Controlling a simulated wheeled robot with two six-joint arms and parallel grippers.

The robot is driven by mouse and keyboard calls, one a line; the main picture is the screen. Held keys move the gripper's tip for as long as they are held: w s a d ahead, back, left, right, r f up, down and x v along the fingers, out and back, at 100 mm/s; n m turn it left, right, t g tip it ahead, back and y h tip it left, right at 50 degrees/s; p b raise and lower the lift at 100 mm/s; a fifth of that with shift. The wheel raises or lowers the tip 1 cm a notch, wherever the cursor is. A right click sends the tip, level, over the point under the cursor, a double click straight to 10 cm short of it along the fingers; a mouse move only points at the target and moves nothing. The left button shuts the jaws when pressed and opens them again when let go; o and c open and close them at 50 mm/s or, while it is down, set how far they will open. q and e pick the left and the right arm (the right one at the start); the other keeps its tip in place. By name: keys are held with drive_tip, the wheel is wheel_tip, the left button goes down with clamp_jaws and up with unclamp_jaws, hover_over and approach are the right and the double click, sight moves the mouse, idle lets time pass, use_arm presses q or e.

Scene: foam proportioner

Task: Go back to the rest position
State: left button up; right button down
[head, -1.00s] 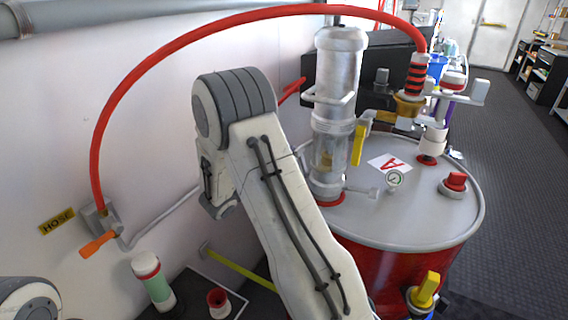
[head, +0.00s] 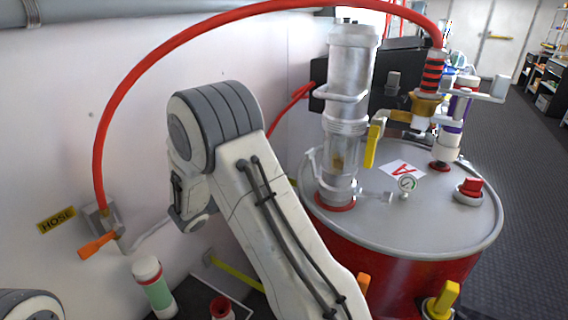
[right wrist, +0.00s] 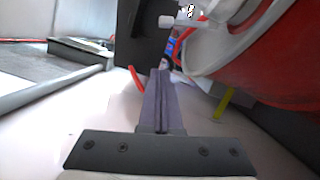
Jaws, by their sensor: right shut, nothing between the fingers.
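My right gripper (right wrist: 159,80) shows in the right wrist view with its fingers together and nothing between them. It points along the pale wall, with the red drum close on the right of that view. In the head view a white arm with a grey ribbed elbow rises from the bottom middle, left of the red drum (head: 390,270). Its wrist folds down behind the elbow by the wall, and no fingers can be made out there. My left gripper is not in view.
A red hose (head: 150,85) arches from the orange-handled wall valve (head: 98,246) to a coupling. A green-banded white cylinder (head: 155,287) stands lower left. Dark floor lies open at right.

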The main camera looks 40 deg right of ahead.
drive_tip(key=s+a+f+n+g+y+p, duration=0.1)
drive_tip(key=s+a+y+p, duration=0.1)
drive_tip(key=s+a+y, duration=0.7)
drive_tip(key=s+a+f+n+g+y+p, duration=0.1)
drive_tip(key=s+a+g+y+p, duration=0.1)
drive_tip(key=s+a+y, duration=0.8)
drive_tip(key=s+a+p, duration=0.1)
drive_tip(key=s+a, duration=0.7)
drive_tip(key=a, duration=0.4)
drive_tip(key=shift+s+a+f+n+p, duration=0.15)
drive_tip(key=shift+s+a+n+p, duration=0.15)
drive_tip(key=shift+n+p, duration=0.1)
drive_tip(key=shift+d, duration=0.15)
